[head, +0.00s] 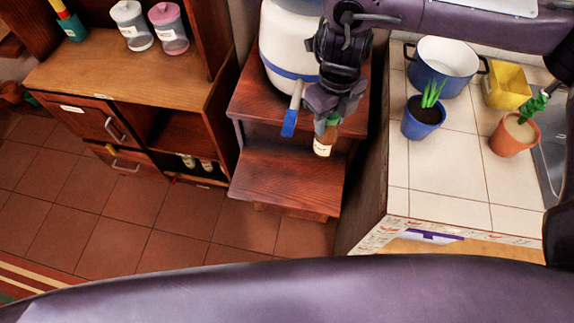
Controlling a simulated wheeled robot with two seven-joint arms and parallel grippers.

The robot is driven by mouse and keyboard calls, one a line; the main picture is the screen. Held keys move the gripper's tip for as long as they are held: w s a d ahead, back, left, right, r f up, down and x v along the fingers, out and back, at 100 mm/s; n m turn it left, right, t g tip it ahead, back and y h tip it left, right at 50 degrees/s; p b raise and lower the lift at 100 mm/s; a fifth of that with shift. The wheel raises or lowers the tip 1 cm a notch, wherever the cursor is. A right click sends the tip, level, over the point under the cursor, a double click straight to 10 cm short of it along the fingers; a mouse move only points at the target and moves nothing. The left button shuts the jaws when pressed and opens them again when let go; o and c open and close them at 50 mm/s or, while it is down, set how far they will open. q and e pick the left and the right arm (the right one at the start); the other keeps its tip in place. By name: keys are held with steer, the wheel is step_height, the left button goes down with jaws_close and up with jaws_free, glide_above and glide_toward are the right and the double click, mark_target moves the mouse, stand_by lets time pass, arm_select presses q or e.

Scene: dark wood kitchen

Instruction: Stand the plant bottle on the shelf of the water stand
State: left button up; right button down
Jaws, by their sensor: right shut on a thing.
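The plant bottle (323,146) is small and brown, with a green top and a pale label. My right gripper (330,114) reaches down from above and is shut on the bottle's top. The bottle looks upright, over the back right part of the lower shelf (284,182) of the dark wooden water stand (247,102). I cannot tell whether its base touches the shelf. The gripper and wrist hide part of the bottle's top and part of the stand. My left gripper is not in view.
A white water container (284,52) with a blue band and blue tap (290,123) stands on the stand, close left of my gripper. A tiled counter (440,180) with a pot (443,66) and potted plants is to the right. The shelf's front is clear.

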mark_target(330, 138)
steer(key=shift+d+f, duration=0.15)
steer(key=shift+f, duration=0.15)
steer(key=f, duration=0.5)
steer(key=shift+s+d+f, duration=0.2)
steer(key=shift+d+f, duration=0.05)
steer(key=shift+f, duration=0.15)
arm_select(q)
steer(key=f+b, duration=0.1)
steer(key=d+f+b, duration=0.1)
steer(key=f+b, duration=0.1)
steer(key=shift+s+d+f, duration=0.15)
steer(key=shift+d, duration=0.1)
arm_select(e)
step_height(330, 138, down, 14)
steer(key=shift+w+a+r, duration=0.15)
steer(key=shift+w+r, duration=0.05)
steer(key=shift+f+b, duration=0.1)
steer(key=shift+b, duration=0.2)
steer(key=c, duration=0.9)
jaws_free()
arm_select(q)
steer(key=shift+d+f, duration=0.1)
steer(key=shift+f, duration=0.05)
